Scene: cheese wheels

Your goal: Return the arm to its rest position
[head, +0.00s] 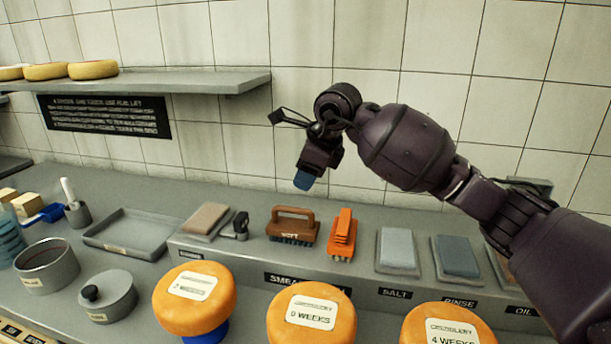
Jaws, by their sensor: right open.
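My right arm (405,148) comes in from the right edge and reaches across the upper middle of the head view. My right gripper (304,180) hangs at its end, pointing down, with a blue fingertip showing. It is open, and I see nothing held in it. It is in front of the tiled wall and appears above the brown brush (292,226) on the raised ledge, apart from it. The far finger is mostly hidden. My left gripper is not in view.
Three cheese wheels (196,298) labelled in weeks stand along the front. On the ledge are an orange brush (342,236) and pads, (397,249) one by a SALT label. A grey tray (135,232) and pots (47,266) stand left. A wall shelf (180,84) holds more cheese.

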